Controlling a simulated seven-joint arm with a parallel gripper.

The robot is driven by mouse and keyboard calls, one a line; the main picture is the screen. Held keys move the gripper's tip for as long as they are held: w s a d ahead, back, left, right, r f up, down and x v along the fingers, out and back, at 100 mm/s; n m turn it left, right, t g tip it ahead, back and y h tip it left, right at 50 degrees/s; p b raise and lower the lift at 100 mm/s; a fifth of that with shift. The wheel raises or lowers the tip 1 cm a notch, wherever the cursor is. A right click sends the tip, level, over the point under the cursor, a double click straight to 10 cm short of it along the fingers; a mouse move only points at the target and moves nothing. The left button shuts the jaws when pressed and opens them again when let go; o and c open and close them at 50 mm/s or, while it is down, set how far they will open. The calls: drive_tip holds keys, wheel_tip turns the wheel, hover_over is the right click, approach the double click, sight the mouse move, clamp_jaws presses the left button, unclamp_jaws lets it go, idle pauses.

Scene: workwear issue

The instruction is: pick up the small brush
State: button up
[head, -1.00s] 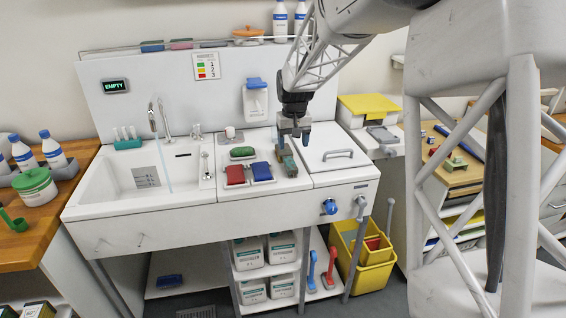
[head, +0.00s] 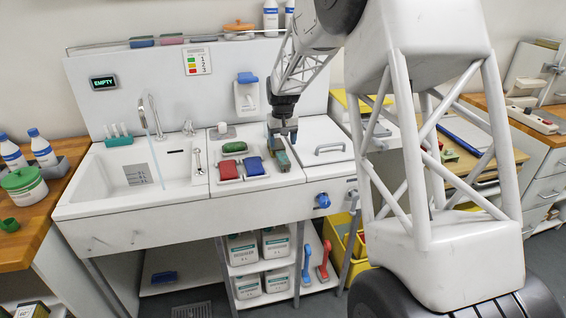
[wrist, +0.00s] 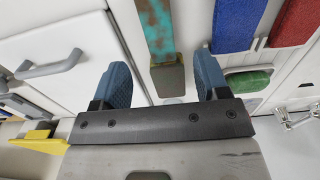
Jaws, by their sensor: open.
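A narrow worn block with patchy teal and brown sides (head: 281,159) lies on the white sink counter; it seems to be the small brush, though I see no bristles clearly. In the wrist view its teal-brown length (wrist: 156,30) runs away from me and ends in an olive-grey block (wrist: 168,78). My gripper (head: 283,138) points down above it with its jaws open and empty. In the wrist view the two blue fingers (wrist: 163,70) stand on either side of the block's near end. I cannot tell the exact height gap.
Left of the block lie a blue pad (head: 251,167), a red pad (head: 229,170) and a green pad (head: 234,147). A lid with a grey handle (head: 330,149) is to the right. A soap dispenser (head: 246,95) hangs behind. The sink basin (head: 130,172) is farther left.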

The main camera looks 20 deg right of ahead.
sight(283, 157)
drive_tip(key=shift+f, duration=1.15)
drive_tip(key=shift+s+f, duration=0.2)
drive_tip(key=shift+f, duration=2.4)
drive_tip(key=c, duration=1)
drive_tip(key=shift+r, duration=0.2)
